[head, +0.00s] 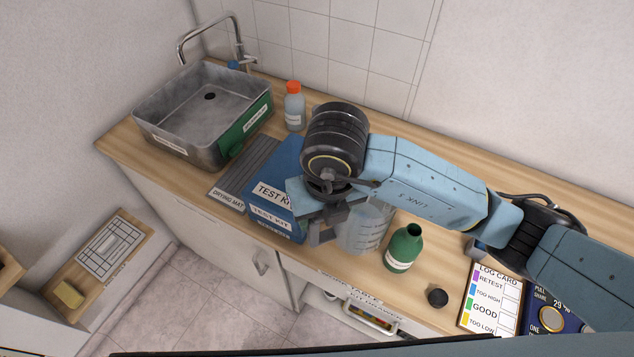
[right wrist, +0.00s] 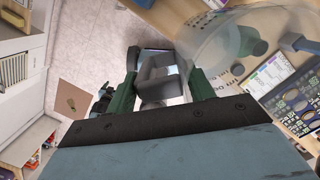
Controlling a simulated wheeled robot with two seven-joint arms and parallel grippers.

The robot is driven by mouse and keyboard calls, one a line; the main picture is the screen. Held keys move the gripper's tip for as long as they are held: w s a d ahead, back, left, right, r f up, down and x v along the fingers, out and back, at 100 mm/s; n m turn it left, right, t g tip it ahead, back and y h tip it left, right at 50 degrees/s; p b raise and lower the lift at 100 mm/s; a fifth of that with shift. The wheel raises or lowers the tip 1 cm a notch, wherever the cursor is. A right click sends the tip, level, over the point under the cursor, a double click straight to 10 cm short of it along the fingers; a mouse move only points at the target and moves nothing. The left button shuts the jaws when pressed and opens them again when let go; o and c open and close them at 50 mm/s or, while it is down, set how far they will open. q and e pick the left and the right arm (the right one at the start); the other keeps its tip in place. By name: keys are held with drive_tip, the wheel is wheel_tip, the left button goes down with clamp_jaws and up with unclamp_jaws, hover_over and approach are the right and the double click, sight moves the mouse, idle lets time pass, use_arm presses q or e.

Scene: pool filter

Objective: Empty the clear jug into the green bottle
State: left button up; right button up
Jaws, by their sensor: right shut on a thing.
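The clear jug (head: 362,230) with measuring marks is near the counter's front edge, roughly upright. I cannot tell whether it touches the counter. My right gripper (head: 322,228) is shut on it at its left side, partly hidden by my arm. In the right wrist view the jug (right wrist: 225,48) is just right of the fingers (right wrist: 163,85). The level of its contents is unclear. The green bottle (head: 404,248) stands upright and uncapped, just right of the jug; it also shows through the jug in the right wrist view (right wrist: 251,42). My left gripper is not in view.
A dark cap (head: 437,297) lies by the front edge, right of the bottle. A log card (head: 490,298) lies further right. The blue test kit box (head: 280,190) is left of the jug. An orange-capped bottle (head: 294,108) and metal sink (head: 205,110) are behind.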

drive_tip(key=shift+w+a+r+m+p, duration=0.1)
drive_tip(key=shift+a+r+m+p, duration=0.3)
drive_tip(key=shift+m, duration=0.8)
wheel_tip(320, 180, down, 5)
drive_tip(key=d+y, duration=0.1)
drive_tip(key=y, duration=0.2)
use_arm(q)
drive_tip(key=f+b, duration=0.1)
drive_tip(key=b, duration=0.1)
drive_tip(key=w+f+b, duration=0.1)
drive_tip(key=b, duration=0.1)
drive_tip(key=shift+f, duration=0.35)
use_arm(e)
drive_tip(key=w+d+r+y, duration=0.1)
drive_tip(key=d+r+y, duration=0.3)
drive_tip(key=d+y, duration=0.2)
drive_tip(key=d+r+m+g+y, duration=0.1)
drive_tip(key=d+r+y, duration=0.3)
drive_tip(key=d+y, duration=0.2)
drive_tip(key=shift+w+d+y, duration=0.3)
drive_tip(key=shift+w+d, duration=0.05)
drive_tip(key=shift+d, duration=0.05)
